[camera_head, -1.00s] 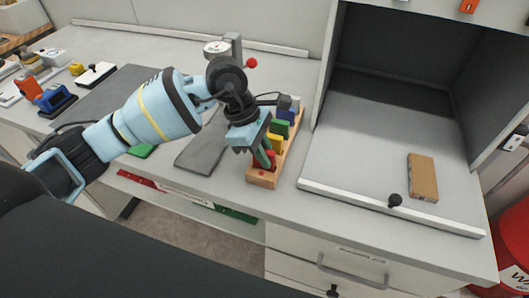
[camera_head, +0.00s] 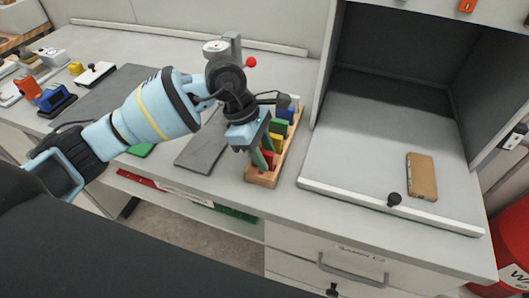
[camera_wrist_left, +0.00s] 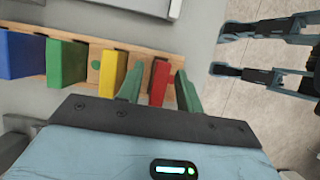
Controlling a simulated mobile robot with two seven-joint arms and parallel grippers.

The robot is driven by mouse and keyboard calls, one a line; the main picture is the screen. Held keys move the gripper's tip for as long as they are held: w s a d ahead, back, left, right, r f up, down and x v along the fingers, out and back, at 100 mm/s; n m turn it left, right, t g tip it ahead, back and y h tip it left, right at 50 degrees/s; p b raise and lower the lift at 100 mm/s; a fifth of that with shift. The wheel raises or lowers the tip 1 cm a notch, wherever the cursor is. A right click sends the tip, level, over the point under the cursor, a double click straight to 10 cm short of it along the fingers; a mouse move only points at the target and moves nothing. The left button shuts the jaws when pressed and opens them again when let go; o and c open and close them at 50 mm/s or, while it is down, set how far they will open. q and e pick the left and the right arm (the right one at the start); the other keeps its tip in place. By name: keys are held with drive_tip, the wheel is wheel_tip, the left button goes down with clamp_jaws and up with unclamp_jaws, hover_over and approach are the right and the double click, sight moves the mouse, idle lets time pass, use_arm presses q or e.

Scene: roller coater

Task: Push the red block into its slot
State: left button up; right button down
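The red block (camera_wrist_left: 159,83) stands at the near end of the wooden rack (camera_head: 265,178); how deep it sits in its slot I cannot tell. In the head view the red block (camera_head: 269,158) is partly hidden by the fingers. My left gripper (camera_wrist_left: 157,90) is open, with one green finger on each side of the red block and a visible gap at both sides. It also shows in the head view (camera_head: 264,150), coming down over the rack's near end.
Yellow (camera_wrist_left: 112,73), green (camera_wrist_left: 66,63) and blue (camera_wrist_left: 20,54) blocks stand along the same rack. A grey plate (camera_head: 203,153) lies left of the rack. The bench's front edge is close.

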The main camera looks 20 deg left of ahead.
use_arm(q)
drive_tip(key=v, duration=1.1)
drive_tip(key=shift+a+r, duration=0.15)
drive_tip(key=shift+r, duration=0.2)
